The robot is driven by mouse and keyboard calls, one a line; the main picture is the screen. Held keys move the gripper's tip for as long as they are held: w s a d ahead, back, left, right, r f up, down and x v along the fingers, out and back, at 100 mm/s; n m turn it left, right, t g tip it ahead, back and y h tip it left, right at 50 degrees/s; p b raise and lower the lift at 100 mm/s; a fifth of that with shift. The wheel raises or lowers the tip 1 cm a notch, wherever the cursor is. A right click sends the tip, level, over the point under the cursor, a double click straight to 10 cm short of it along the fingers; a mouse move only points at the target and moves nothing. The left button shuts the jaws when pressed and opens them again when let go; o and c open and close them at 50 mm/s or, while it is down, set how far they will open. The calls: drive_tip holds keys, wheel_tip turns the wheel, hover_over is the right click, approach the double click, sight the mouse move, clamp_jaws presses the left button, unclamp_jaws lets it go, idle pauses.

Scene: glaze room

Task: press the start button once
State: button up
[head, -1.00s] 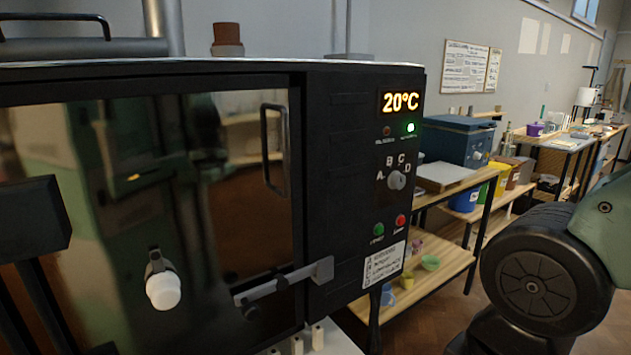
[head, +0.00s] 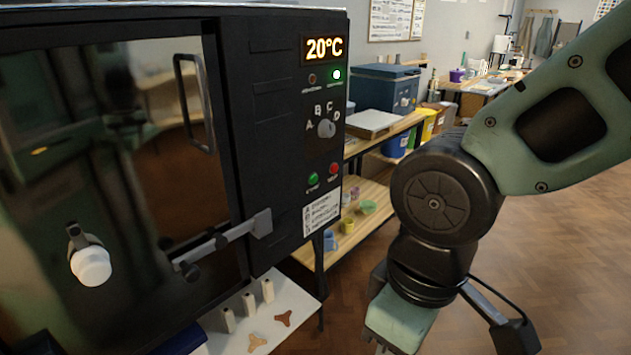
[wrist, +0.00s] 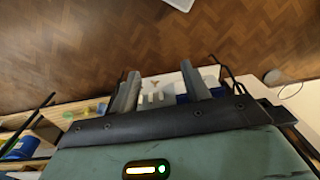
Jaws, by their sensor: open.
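The kiln's black control panel (head: 285,130) faces me in the head view. Low on it are a green button (head: 313,179) and, just right of it, a red button (head: 334,168), each with a small label too blurred to read surely. Above them are a dial (head: 326,128) marked A to D, a lit green lamp (head: 337,74) and a display (head: 324,48) reading 20°C.
The kiln door's handle (head: 192,105), latch bar (head: 222,242) and white knob (head: 90,265) stick out at left. A white board (head: 290,300) with posts and stilts lies below. A wooden shelf (head: 365,215) with small pots stands behind. The floor at right is clear.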

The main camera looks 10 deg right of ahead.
clamp_jaws()
idle(1.5)
